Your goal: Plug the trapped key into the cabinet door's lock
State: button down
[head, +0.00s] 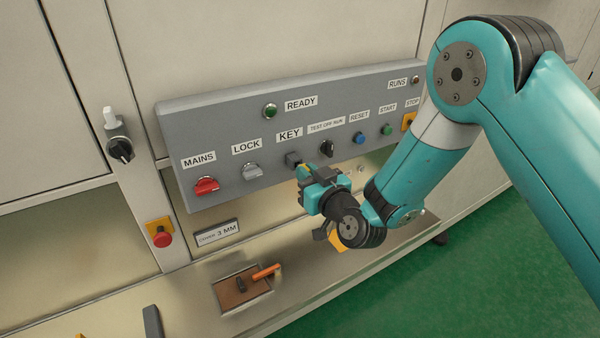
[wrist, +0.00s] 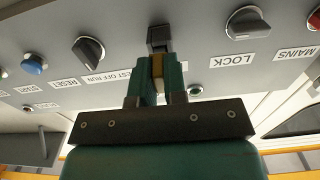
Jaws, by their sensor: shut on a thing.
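My gripper (head: 305,174) is at the grey control panel (head: 232,112), just below the KEY label. It is shut on a small brass-coloured piece, the key (wrist: 157,66), which shows between the two teal fingers in the wrist view. The key's far end meets a dark square block, the KEY switch (head: 293,159), also seen in the wrist view (wrist: 159,37). I cannot tell how deep the key sits in it. At the left, a post between cabinet doors carries a black round fitting (head: 120,150) with a pale lever above; I cannot tell whether this is the door's lock.
The LOCK knob (head: 251,171) and red MAINS knob (head: 206,185) are left of my gripper; the TEST OFF RUN knob (head: 326,148) is close on its right. A red stop button (head: 162,238) sits on the post. An orange-handled tool (head: 264,272) lies on the ledge below.

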jog(key=shift+b+v, duration=0.8)
jog(key=shift+b, duration=0.6)
jog(key=shift+b+v, duration=1.35)
jog(key=shift+b, duration=0.7)
jog(key=shift+s+d, duration=0.1)
jog(key=shift+s, duration=0.05)
